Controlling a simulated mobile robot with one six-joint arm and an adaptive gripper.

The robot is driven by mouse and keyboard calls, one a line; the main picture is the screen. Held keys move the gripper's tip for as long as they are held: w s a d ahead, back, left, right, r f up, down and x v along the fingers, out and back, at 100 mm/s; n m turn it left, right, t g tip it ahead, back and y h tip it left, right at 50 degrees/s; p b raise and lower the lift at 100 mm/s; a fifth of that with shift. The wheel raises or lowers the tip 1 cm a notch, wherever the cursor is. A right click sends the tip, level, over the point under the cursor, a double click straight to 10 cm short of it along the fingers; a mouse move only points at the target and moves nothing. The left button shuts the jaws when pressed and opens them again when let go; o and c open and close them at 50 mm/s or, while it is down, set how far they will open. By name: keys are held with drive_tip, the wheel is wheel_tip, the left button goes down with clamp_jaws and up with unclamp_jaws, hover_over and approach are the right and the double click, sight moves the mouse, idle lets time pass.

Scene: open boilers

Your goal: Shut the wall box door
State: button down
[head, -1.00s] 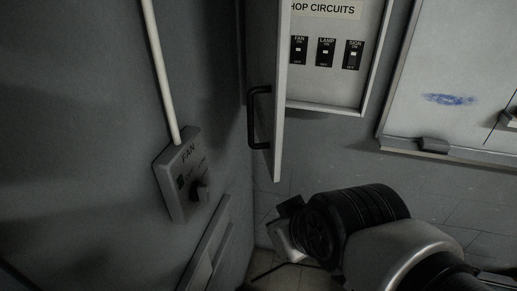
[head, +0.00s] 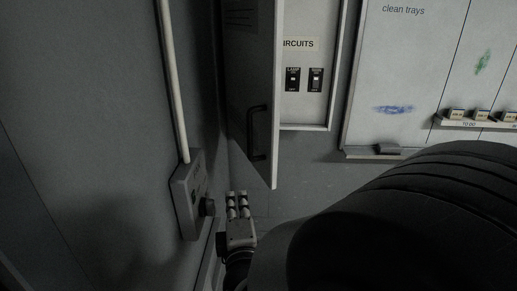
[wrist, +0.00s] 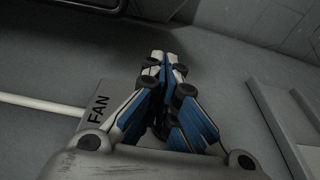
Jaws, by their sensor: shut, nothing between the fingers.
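The wall box (head: 305,128) hangs on the back wall with its door (head: 275,90) open. The door sticks out toward me on the box's left side, and its black bar handle (head: 257,133) is on the face turned to the left wall. My gripper (head: 237,195) is just below the door's lower edge in the head view, between the door and the left wall. In the wrist view my gripper (wrist: 163,58) has its fingers together and empty. A dark rounded bar at that view's top left looks like the handle. I see no contact with the door.
The fan switch box (head: 190,198) with its knob is on the left wall close to my gripper, below a white conduit (head: 173,80). A whiteboard (head: 400,75) with a ledge is right of the wall box. My arm hides the lower right.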

drive_tip(key=w+d+b, duration=0.1)
drive_tip(key=w+d, duration=0.1)
drive_tip(key=w, duration=0.9)
drive_tip(key=shift+b, duration=0.3)
drive_tip(key=shift+w+d, duration=0.1)
